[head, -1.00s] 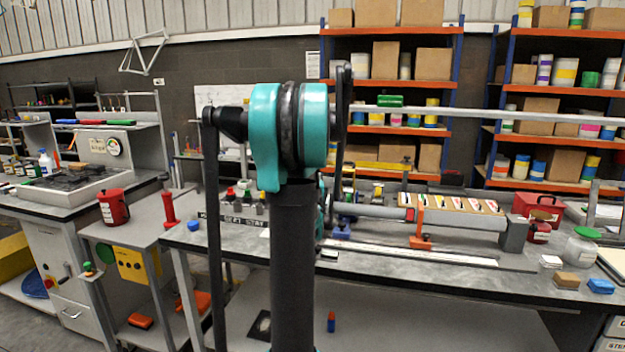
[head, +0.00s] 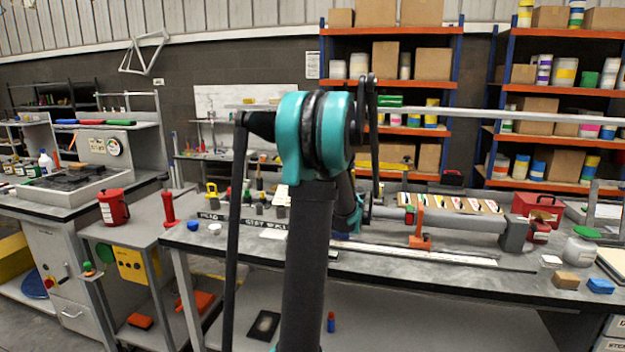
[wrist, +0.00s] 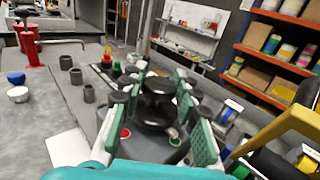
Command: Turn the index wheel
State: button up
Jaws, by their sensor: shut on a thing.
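The index wheel appears to be the black, stacked round knob (wrist: 158,108) in the middle of the wrist view. It sits over a grey housing with a red and a green spot beside it. My gripper (wrist: 158,82), with green pads on both sides, is shut on this black knob. The pads stand left and right of it. In the head view my own dark column and teal arm joint hide the gripper and the knob. A grey tube (head: 380,212) with a red and green end piece runs right along the bench.
The grey workbench (head: 440,262) carries an orange clamp (head: 420,232), a red toolbox (head: 537,206) and small blocks at its right. Grey cups (wrist: 75,76) and a white bowl (wrist: 18,94) stand left of my gripper. A yellow bar (wrist: 285,125) is close on the right.

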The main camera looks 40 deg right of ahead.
dwell(0.3)
jog(key=o, duration=1.1)
jog(key=shift+o, duration=0.2)
jog(key=s, duration=1.2)
jog(key=shift+a, duration=0.45)
